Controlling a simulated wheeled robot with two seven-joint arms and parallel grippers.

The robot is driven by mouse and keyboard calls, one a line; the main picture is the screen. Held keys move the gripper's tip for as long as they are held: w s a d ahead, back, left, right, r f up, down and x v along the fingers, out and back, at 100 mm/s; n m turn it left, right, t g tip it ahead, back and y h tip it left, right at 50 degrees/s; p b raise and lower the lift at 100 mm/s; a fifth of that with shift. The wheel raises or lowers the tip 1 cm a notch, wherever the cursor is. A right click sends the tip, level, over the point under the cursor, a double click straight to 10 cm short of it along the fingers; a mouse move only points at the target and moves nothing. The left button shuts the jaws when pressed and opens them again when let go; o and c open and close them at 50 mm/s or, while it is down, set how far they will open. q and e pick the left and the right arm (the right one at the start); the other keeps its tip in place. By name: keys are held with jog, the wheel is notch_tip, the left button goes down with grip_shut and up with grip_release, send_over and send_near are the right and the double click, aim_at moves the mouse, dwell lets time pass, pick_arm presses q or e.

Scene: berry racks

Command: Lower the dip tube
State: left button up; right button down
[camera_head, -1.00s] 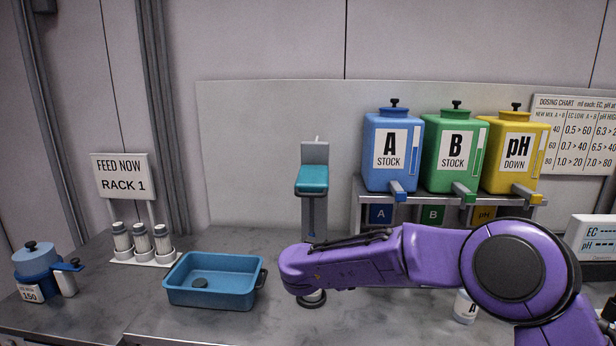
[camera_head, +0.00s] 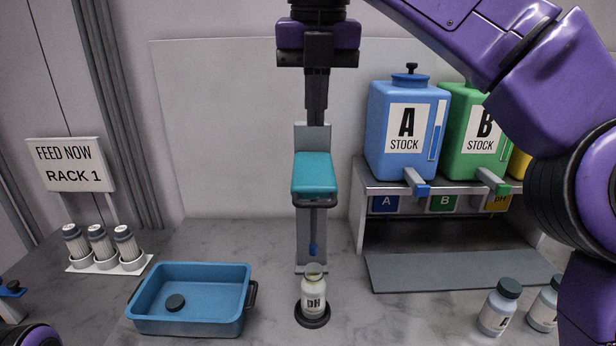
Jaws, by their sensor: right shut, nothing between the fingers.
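The bottle (camera_head: 313,298), labelled pH, stands upright on a round black base (camera_head: 313,320). A dark handle bar (camera_head: 316,203) runs under the teal head. My right gripper (camera_head: 316,118) points straight down above the teal head, its fingers shut and empty. Whether the fingertips touch the stand or head cannot be told. My left gripper is not in view.
Blue (camera_head: 405,130) and green (camera_head: 465,130) stock tanks sit on a shelf at right. Capped bottles (camera_head: 498,308) stand at front right. A white tube rack (camera_head: 108,262) is at left.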

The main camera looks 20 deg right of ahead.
jog(key=s, duration=0.1)
pick_arm(q)
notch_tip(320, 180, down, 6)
jog(key=b, duration=0.6)
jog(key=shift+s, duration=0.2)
pick_arm(e)
send_near(315, 203)
jog(key=f, duration=0.4)
jog(key=w+f, duration=0.1)
jog(key=f, duration=0.1)
jog(key=shift+w+d+f, duration=0.1)
jog(key=shift+f, duration=0.25)
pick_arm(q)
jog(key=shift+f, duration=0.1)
